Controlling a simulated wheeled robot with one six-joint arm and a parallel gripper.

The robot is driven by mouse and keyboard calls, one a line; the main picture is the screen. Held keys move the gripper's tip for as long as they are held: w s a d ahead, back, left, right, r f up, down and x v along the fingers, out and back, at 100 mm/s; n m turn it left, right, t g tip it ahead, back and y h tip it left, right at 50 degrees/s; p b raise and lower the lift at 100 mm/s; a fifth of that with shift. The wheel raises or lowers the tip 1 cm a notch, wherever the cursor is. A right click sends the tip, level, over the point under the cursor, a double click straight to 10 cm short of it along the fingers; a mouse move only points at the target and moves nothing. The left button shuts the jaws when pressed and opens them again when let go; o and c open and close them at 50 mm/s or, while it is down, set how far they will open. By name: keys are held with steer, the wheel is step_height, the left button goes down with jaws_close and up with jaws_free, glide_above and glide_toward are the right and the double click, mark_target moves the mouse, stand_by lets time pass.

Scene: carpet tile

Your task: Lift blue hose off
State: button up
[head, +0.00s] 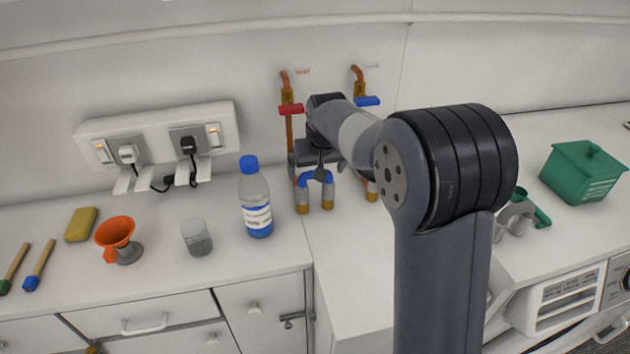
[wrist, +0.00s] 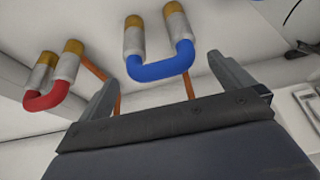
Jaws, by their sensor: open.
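The blue hose (wrist: 160,68) is a short U-shaped bend with silver collars and brass ends. In the head view the blue hose (head: 304,184) shows just under my gripper (head: 317,168), its brass ends down by the counter. In the wrist view my gripper (wrist: 166,76) is open, one finger on each side of the blue bend. The hose looks ungripped; whether a finger touches it, I cannot tell. A similar red hose (wrist: 46,98) is beside it at the left of the wrist view. In the head view my arm hides most of that one.
Copper pipes with a red tap handle (head: 291,109) and a blue tap handle (head: 368,101) rise on the wall behind. A blue-capped bottle (head: 256,205) stands close left of the hose. A beaker (head: 197,238) and orange funnel (head: 115,233) are farther left. A green box (head: 580,172) is right.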

steer(key=shift+p+x, duration=0.3)
steer(key=shift+x, duration=1.45)
steer(key=shift+w, duration=0.1)
steer(key=shift+r, duration=0.1)
steer(key=shift+c, duration=0.6)
steer(key=c, duration=0.8)
